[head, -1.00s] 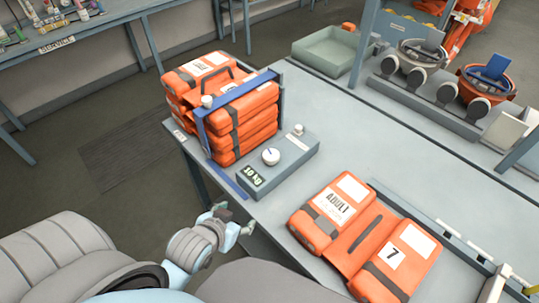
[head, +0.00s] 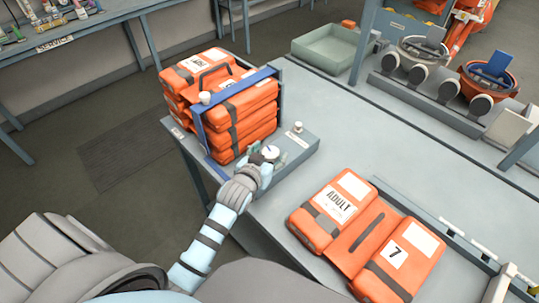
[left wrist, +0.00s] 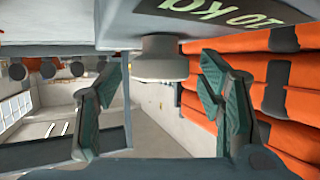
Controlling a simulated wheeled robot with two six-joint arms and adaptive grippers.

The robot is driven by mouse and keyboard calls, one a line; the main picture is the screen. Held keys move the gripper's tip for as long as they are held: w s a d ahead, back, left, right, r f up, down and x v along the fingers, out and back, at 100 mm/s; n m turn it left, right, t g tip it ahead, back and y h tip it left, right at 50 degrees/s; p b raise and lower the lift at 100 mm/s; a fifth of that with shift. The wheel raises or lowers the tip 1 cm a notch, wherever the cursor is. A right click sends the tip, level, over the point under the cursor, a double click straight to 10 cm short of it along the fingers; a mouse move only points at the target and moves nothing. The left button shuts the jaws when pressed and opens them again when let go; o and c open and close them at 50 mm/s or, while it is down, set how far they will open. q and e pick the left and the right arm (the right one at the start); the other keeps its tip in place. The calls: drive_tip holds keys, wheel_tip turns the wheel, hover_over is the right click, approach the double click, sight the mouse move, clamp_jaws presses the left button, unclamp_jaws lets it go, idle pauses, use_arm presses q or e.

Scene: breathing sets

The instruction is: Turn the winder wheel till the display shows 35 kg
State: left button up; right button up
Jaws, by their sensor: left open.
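The pale round winder wheel (head: 271,152) sits on the grey unit beside the strapped stack of orange life jackets (head: 243,115). It also shows in the left wrist view (left wrist: 158,62), between my fingers with gaps on both sides. My left gripper (head: 262,161) is at the wheel, open, its two fingers astride it and seemingly not touching. The display (left wrist: 225,12) shows upside down in the left wrist view and reads 10 kg; my gripper and arm hide it in the head view. My right gripper is not in view.
A small white knob (head: 298,127) stands on the unit behind the wheel. A blue strap (head: 240,88) runs over the stack. An orange jacket marked ADULT and 7 (head: 365,232) lies at the right. A green tray (head: 330,50) stands at the back, with bare bench before it.

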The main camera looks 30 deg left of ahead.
use_arm(q)
drive_tip(key=c, duration=1.1)
drive_tip(key=shift+c, duration=0.2)
drive_tip(key=shift+a+r+m+h+p, duration=0.1)
drive_tip(key=shift+m+h+p, duration=0.3)
drive_tip(key=shift+h, duration=0.1)
drive_tip(key=shift+a+m+h, duration=0.1)
drive_tip(key=shift+m+h, duration=0.5)
drive_tip(key=shift+h, duration=0.1)
drive_tip(key=shift+a+f+m+h+b, duration=0.1)
drive_tip(key=shift+f+m+h+b, duration=0.1)
drive_tip(key=shift+m+h+b, duration=0.25)
drive_tip(key=m+h+b, duration=0.1)
drive_tip(key=h+b, duration=0.1)
drive_tip(key=b, duration=0.2)
drive_tip(key=m+g+h+b, duration=0.1)
drive_tip(key=m+h+b, duration=0.1)
drive_tip(key=b, duration=0.2)
drive_tip(key=m+g+h+b, duration=0.1)
drive_tip(key=m+h+b, duration=0.1)
drive_tip(key=b, duration=0.3)
drive_tip(key=shift+w+a+f+m, duration=0.1)
drive_tip(key=shift+a+f+m, duration=0.05)
drive_tip(key=shift+a+m, duration=0.1)
drive_tip(key=shift+r+m+g+h+b, duration=0.2)
drive_tip(key=shift+m+g+h+b, duration=0.2)
drive_tip(key=shift+g+b, duration=0.25)
